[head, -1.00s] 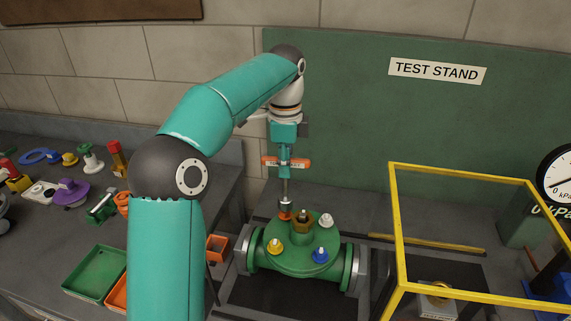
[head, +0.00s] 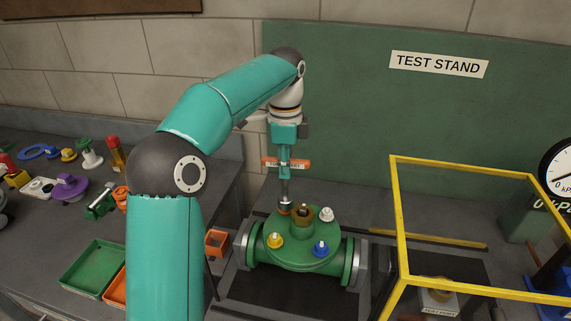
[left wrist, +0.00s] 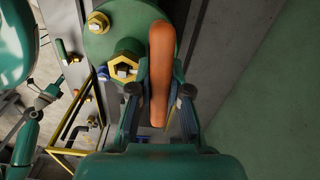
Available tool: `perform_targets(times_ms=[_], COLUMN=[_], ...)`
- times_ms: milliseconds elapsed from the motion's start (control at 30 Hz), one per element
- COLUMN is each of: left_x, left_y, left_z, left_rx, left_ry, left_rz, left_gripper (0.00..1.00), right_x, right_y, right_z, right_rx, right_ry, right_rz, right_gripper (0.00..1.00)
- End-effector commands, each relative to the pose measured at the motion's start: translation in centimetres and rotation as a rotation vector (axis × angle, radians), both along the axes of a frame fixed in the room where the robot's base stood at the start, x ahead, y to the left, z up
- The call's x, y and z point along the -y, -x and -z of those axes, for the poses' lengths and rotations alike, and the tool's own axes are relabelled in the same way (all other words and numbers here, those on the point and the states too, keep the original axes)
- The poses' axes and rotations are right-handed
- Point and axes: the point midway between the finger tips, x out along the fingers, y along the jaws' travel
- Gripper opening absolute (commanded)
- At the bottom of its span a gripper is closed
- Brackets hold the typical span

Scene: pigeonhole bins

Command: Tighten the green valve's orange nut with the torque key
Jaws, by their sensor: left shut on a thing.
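My left gripper (head: 285,150) is shut on the torque key, whose orange crossbar handle (head: 300,164) sticks out to both sides. The handle also shows large between the fingers in the left wrist view (left wrist: 160,75). The key is upright, its metal socket (head: 285,205) over the orange nut's place on the far left of the green valve (head: 302,262). The socket hides most or all of the nut; I cannot tell how fully it is seated. My right arm seems to show, small, at the left wrist view's left edge, its gripper unclear.
The valve top also bears a yellow nut (head: 275,241), a blue nut (head: 321,249), a white nut (head: 326,214) and a brass centre stem (head: 302,214). A yellow frame (head: 396,225) stands to the right. A green tray (head: 93,268) and loose parts lie left.

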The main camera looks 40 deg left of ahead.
Motion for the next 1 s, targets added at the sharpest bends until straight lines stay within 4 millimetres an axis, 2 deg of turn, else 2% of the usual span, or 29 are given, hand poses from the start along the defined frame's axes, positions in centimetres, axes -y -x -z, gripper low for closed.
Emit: perform_targets(times_ms=[433,467,600,633,1000], left_x=[-0.01,-0.01,-0.01,-0.01,0.0], left_y=[0.01,0.01,0.01,0.01,0.0], left_z=[1.01,0.94,0.92,0.93,1.0], left_rx=[0.001,0.001,0.001,0.001,-0.001], left_ry=[-0.001,0.0,-0.001,-0.001,0.001], left_rz=[-0.001,-0.001,-0.001,0.0,0.0], left_gripper=[0.0,0.2,0.43,0.46,0.46], right_x=[0.01,-0.01,0.0,0.0,0.0], right_y=[0.01,0.0,0.0,0.0,-0.01], right_z=[0.66,0.6,0.58,0.58,0.59], right_rx=[0.0,0.0,0.0,0.0,0.0], right_ry=[0.0,0.0,0.0,0.0,0.0], right_rz=[0.0,0.0,0.0,0.0,0.0], right_gripper=[0.4,0.4,0.4,0.4,0.4])
